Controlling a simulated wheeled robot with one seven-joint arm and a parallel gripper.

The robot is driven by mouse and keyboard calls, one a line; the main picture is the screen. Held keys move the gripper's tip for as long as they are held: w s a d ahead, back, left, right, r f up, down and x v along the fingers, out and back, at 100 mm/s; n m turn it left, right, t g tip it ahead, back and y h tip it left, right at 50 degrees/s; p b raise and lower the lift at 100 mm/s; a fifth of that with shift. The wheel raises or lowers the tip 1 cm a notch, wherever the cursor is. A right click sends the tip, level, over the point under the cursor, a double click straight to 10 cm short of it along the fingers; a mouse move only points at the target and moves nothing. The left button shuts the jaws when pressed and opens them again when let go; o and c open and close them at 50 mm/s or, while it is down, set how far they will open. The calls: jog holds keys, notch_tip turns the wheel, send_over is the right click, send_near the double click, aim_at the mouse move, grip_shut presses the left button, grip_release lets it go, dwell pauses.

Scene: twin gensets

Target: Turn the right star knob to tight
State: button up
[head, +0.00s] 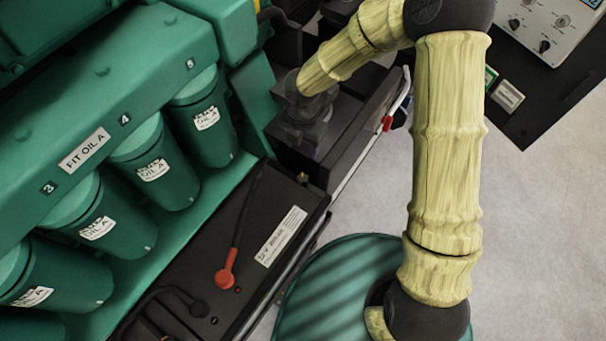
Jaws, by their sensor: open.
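My pale yellow arm comes in from the lower right and bends over to the upper middle. At its end, my gripper (305,127) shows as a dark grey shape pointing down, open, over dark machine parts beside the green engine. Its fingertips are hard to make out against the dark background. I cannot make out the right star knob; it may be hidden by the gripper or wrist, or blend into the dark parts there. I cannot tell whether the gripper touches anything.
A green engine (118,62) with several labelled filters (205,115) fills the left. A black battery (285,232) with a red terminal (225,278) lies below. A grey control panel (552,22) is at the upper right. Open floor (540,220) lies right.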

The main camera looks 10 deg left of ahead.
aim_at(303, 178)
jog(key=shift+f, duration=0.15)
notch_tip(303, 178, down, 17)
jog(key=shift+f, duration=0.1)
dwell(0.4)
jog(key=c, duration=1)
jog(key=shift+b, duration=0.3)
